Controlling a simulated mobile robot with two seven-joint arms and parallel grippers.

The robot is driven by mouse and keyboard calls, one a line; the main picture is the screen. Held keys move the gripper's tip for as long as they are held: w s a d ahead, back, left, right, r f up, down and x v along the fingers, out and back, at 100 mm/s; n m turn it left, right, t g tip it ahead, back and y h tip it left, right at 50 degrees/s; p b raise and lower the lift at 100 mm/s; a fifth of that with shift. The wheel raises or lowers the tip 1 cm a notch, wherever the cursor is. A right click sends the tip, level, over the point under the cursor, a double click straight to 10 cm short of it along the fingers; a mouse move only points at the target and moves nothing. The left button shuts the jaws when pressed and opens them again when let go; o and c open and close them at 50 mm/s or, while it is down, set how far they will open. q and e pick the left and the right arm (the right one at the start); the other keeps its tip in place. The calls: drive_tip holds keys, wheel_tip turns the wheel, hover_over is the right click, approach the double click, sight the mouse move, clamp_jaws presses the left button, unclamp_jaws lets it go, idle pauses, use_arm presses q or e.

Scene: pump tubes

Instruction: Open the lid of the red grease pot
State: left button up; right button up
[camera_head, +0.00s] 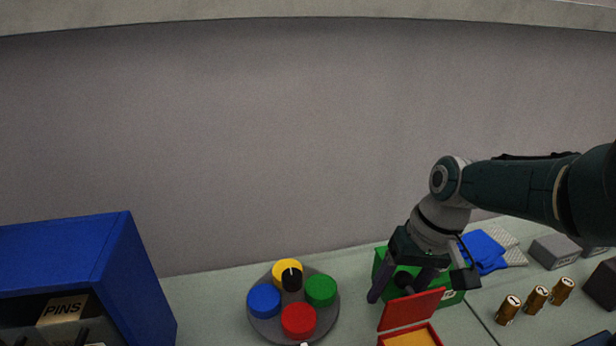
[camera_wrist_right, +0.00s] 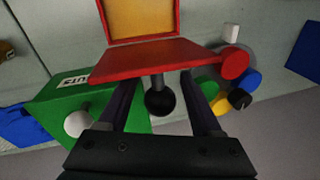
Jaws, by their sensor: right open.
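The red grease pot (camera_head: 437,335) stands at the bottom edge of the head view, partly cut off, with a yellow-orange filling showing. Its red lid (camera_head: 411,309) stands tilted up from the pot's far edge, so the pot is open. The lid (camera_wrist_right: 155,62) and pot (camera_wrist_right: 100,22) also show in the right wrist view. A black ball knob (camera_wrist_right: 160,103) on a stem sticks out of the lid's outer face. My right gripper (camera_head: 403,288) is open, behind the lid, with its fingers on either side of the knob. Contact with the knob is not clear. My left gripper is out of view.
A green box (camera_head: 453,298) is close behind the right gripper. A round turntable (camera_head: 265,328) with coloured caps stands to the left. A blue cabinet (camera_head: 145,270) is at far left. Blue cloth (camera_head: 483,250), brass cylinders (camera_head: 537,297) and grey blocks (camera_head: 555,250) lie right.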

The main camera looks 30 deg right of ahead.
sight(407, 273)
drive_tip(key=p+v, duration=0.7)
drive_tip(key=v, duration=0.1)
drive_tip(key=shift+r+p, duration=0.3)
drive_tip(key=shift+r, duration=0.1)
drive_tip(key=shift+s+d+r+p, duration=0.15)
drive_tip(key=shift+r+p, duration=0.15)
drive_tip(key=shift+r, duration=0.3)
drive_tip(key=shift+f, duration=0.1)
drive_tip(key=shift+s+a+f+n, duration=0.1)
drive_tip(key=shift+s+a+n, duration=0.15)
drive_tip(key=shift+a+n, duration=0.1)
drive_tip(key=s+a+r+n+h, duration=0.1)
drive_tip(key=s+a+n, duration=0.4)
drive_tip(key=s+a, duration=0.3)
drive_tip(key=s+a+r+n+t, duration=0.15)
drive_tip(key=s+a+r, duration=0.25)
drive_tip(key=s+r, duration=0.55)
wheel_tip(407, 273, up, 26)
drive_tip(key=p, duration=2.5)
drive_tip(key=shift+w+r+t+h+p, duration=0.25)
drive_tip(key=shift+t+h+p, duration=0.05)
drive_tip(key=shift+t+h, duration=0.1)
